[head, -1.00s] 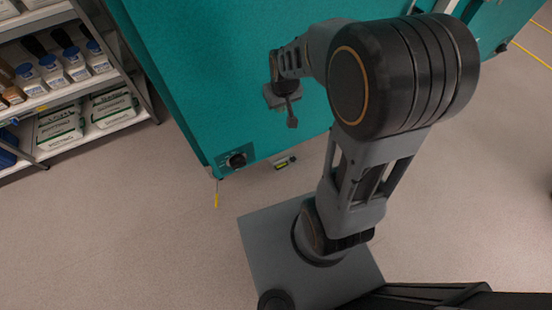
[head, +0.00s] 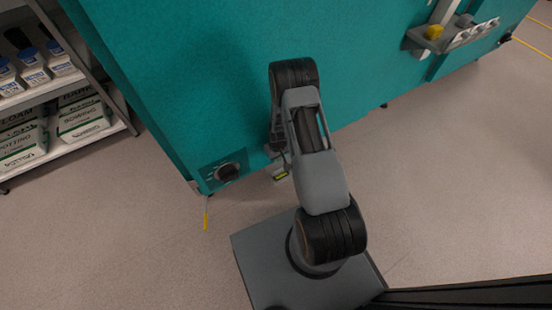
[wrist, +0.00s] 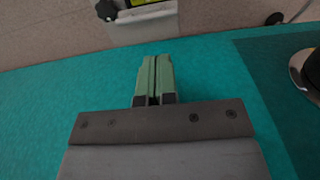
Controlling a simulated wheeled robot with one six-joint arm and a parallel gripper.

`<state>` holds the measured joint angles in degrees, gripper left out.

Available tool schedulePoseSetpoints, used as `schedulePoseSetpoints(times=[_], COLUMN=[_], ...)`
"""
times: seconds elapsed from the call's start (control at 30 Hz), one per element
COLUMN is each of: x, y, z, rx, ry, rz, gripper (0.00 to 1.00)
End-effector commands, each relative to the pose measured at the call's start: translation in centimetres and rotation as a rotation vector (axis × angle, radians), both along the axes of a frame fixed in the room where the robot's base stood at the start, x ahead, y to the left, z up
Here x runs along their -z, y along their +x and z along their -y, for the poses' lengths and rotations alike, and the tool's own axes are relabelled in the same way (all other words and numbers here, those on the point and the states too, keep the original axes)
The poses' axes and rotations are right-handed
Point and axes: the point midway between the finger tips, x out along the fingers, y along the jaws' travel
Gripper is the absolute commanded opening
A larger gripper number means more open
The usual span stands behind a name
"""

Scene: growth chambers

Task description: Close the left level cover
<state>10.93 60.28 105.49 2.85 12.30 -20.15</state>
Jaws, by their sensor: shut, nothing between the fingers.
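The left level shows low on the teal chamber front in the head view, a small grey fitting with a yellow-green vial (head: 281,175), partly hidden by my arm. In the wrist view the yellow-green vial (wrist: 139,2) shows at the top edge, above a pale grey plate (wrist: 146,30), which may be the cover. The vial is exposed. My gripper (wrist: 155,59) has its green fingers shut and empty, against the teal panel in the picture. The fingertips appear just short of the grey plate; I cannot tell the depth between them. In the head view my arm mostly hides the gripper.
A shelf rack (head: 95,138) with bottles and bags stands at the left. A grey tray (head: 450,38) juts from the chamber at upper right. The floor at right is clear.

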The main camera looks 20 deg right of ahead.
Motion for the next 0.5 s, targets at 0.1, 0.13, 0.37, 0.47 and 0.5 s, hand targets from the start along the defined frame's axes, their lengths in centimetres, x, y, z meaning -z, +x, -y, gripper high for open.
schedulePoseSetpoints(times=[0.1,0.13,0.37,0.47,0.5], x=[2.5,3.0,6.0,6.9,7.2], y=[0.0,0.0,0.2,0.2,0.2], z=[0.1,0.1,0.0,-0.1,-0.1], rx=[0.002,0.003,0.001,0.000,-0.001], ry=[0.001,0.001,0.000,0.001,0.001], rz=[-0.002,-0.002,0.000,0.000,0.000], gripper=[0.00,0.00,0.00,0.00,0.00])
